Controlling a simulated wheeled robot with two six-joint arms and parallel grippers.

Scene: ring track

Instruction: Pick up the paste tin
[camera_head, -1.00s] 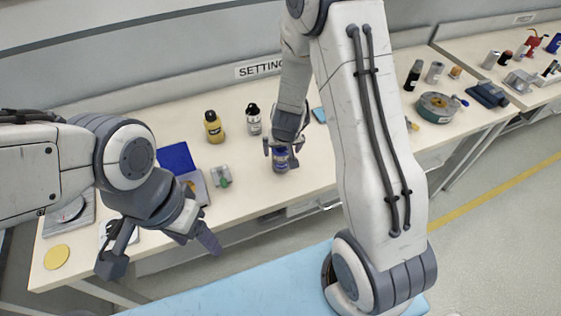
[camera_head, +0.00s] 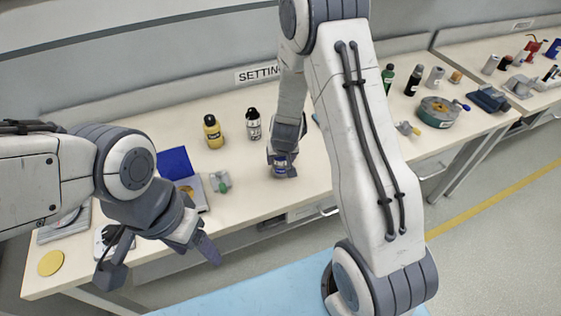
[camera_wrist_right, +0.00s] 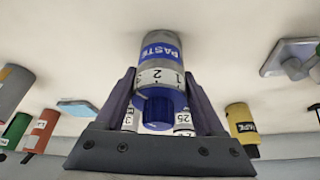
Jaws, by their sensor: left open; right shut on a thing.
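The paste tin (camera_wrist_right: 160,60) is a grey and blue cylinder with a "PASTE" label and a numbered white band. In the right wrist view it sits between the two fingers of my right gripper (camera_wrist_right: 165,100), which is shut on it. In the head view the tin (camera_head: 280,166) is at the table's front half, mostly hidden by my right gripper (camera_head: 283,165). I cannot tell whether it touches the table. My left gripper (camera_head: 163,262) is open and empty, in front of the table's front edge at the left.
A yellow bottle (camera_head: 213,132) and a white bottle with a dark cap (camera_head: 253,125) stand behind the tin. A blue open box (camera_head: 176,164) and a small grey-green item (camera_head: 221,181) lie to the left. A green round container (camera_head: 438,112) is at the right.

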